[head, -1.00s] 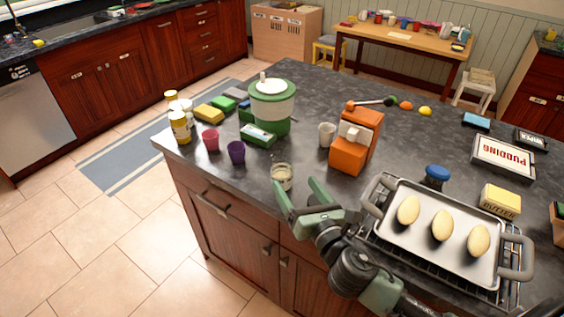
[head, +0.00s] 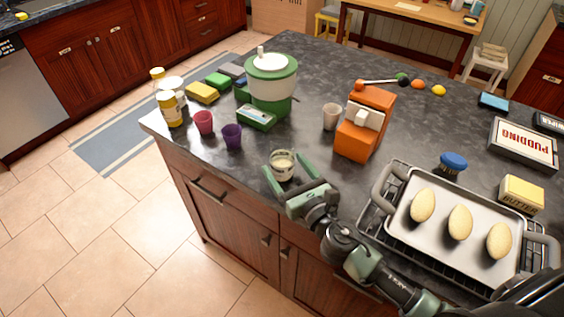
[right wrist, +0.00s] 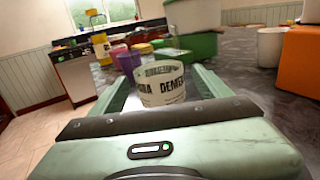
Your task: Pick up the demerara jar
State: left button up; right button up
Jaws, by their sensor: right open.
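The demerara jar (head: 282,167) is a small cream jar standing upright near the front edge of the dark island counter. My right gripper (head: 287,171) is open, with a finger on each side of the jar. In the right wrist view the open fingers of the gripper (right wrist: 160,88) show at the left and right of the jar. I cannot tell whether either finger touches it. My left gripper is not in view.
A purple cup (head: 232,136) and a pink cup (head: 203,122) stand left of the jar. A green-and-white container (head: 271,90) is behind it. An orange box (head: 364,127) and a white mug (head: 331,116) are behind right. A tray (head: 401,223) with potato-like items stands on the right.

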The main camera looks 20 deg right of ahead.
jog(key=shift+w+a+r, duration=0.15)
jog(key=shift+w+a, duration=0.05)
jog(key=shift+w, duration=0.8)
jog(key=shift+w+a+p, duration=0.2)
jog(key=shift+w+p, duration=0.15)
jog(key=shift+w, duration=0.85)
jog(key=shift+w+a, duration=0.1)
jog(key=shift+w, duration=0.25)
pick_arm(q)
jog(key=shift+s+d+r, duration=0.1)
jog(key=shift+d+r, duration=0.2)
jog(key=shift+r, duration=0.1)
pick_arm(e)
jog(key=shift+s, duration=0.1)
jog(key=shift+c, duration=0.3)
jog(key=c, duration=1.5)
